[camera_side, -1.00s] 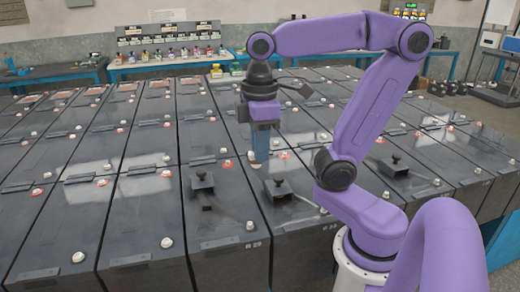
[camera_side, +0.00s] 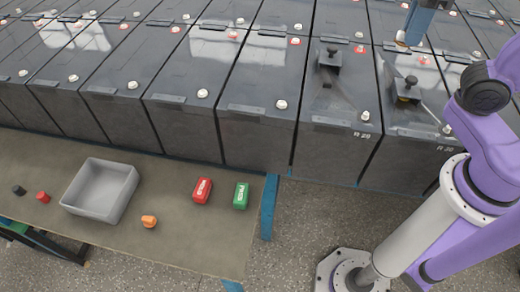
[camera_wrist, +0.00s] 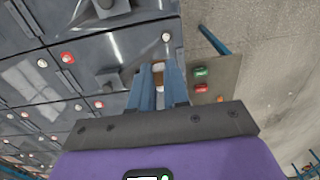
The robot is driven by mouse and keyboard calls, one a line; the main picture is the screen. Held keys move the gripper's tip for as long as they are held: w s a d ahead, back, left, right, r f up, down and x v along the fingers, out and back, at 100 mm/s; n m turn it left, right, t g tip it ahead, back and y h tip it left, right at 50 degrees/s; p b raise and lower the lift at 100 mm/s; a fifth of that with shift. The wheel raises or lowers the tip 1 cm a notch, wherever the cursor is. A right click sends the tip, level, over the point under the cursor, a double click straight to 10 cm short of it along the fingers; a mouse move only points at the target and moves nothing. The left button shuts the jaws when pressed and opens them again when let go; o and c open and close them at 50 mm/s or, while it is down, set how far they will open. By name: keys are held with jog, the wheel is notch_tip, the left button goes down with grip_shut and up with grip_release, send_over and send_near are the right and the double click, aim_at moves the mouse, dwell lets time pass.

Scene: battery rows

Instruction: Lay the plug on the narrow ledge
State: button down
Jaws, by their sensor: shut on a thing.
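My gripper (camera_side: 412,30) shows at the top right of the side view, its blue fingers pointing down over the battery cells, behind a black knobbed fitting (camera_side: 406,90). It is shut on a small pale, tan-and-white thing, likely the plug (camera_side: 401,38), whose end shows at the fingertips. In the wrist view my gripper's fingers (camera_wrist: 159,85) point away from the camera with the plug (camera_wrist: 157,75) between them; its shape is mostly hidden. I cannot tell which surface is the narrow ledge.
Another black knobbed fitting (camera_side: 329,60) stands on the neighbouring cell. White caps and red-ringed terminals rise from the cell tops. The bench (camera_side: 100,240) in front holds a grey tray (camera_side: 118,215), a red block (camera_side: 202,191), a green block (camera_side: 240,196) and an orange piece (camera_side: 149,221).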

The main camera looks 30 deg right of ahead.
jog(key=w+a+f, duration=0.1)
jog(key=a+f, duration=0.8)
jog(key=a, duration=0.3)
jog(key=a+f, duration=0.9)
jog(key=a, duration=0.2)
jog(key=s+a+f, duration=0.7)
jog(key=f, duration=0.4)
jog(key=w+a+f, duration=0.2)
jog(key=a, duration=0.1)
jog(key=w+a+f, duration=0.2)
jog(key=a+f, duration=0.1)
jog(key=a, duration=0.1)
jog(key=w+a+f, duration=0.3)
jog(key=shift+w+a+f, duration=0.1)
jog(key=shift+a+f, duration=0.05)
jog(key=shift+a, duration=0.25)
jog(key=shift+w+a+f, duration=0.15)
jog(key=shift+a+f, duration=0.05)
jog(key=shift+f, duration=0.1)
jog(key=shift+w+a+f, duration=0.1)
jog(key=shift+a+f, duration=0.1)
jog(key=shift+f, duration=1.6)
jog(key=shift+f, duration=0.15)
